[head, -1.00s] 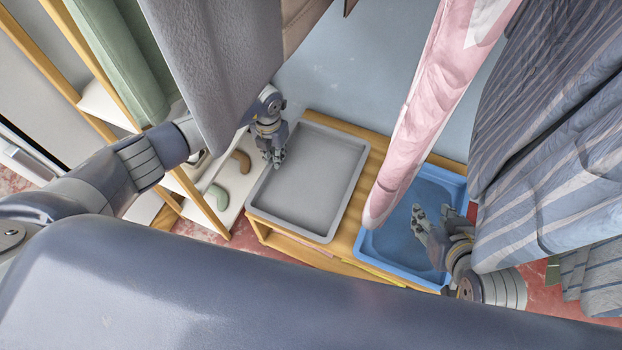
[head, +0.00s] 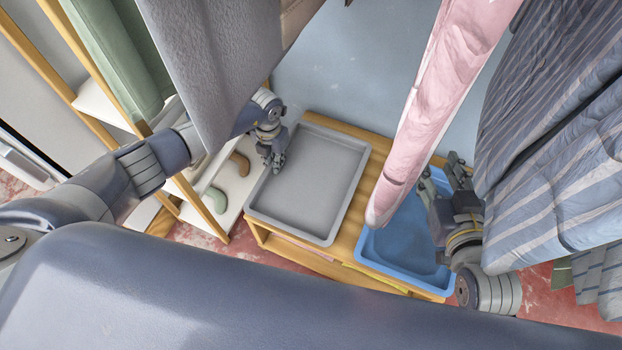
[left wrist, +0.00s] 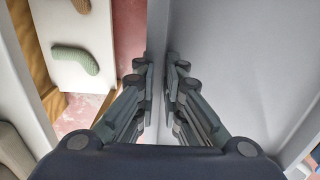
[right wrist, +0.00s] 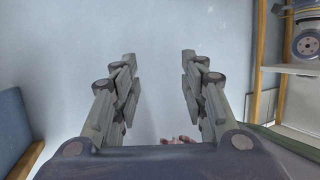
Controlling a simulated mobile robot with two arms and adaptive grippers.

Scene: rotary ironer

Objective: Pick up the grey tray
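The grey tray (head: 305,185) sits flat and empty on the left part of a wooden stand. My left gripper (head: 274,160) is at the tray's left rim. In the left wrist view its fingers (left wrist: 158,72) lie either side of the tray's wall (left wrist: 157,35), close against it, so it looks shut on the rim. My right gripper (head: 443,165) is over the blue tray, to the right of the grey tray and apart from it. In the right wrist view its fingers (right wrist: 158,70) are wide apart and empty.
The blue tray (head: 400,240) stands on the right of the wooden stand (head: 350,235). Pink cloth (head: 425,110) hangs between the trays. Striped cloth (head: 550,150) hangs at right, grey cloth (head: 215,60) above my left arm. A shelf (head: 218,195) with green and brown items is at left.

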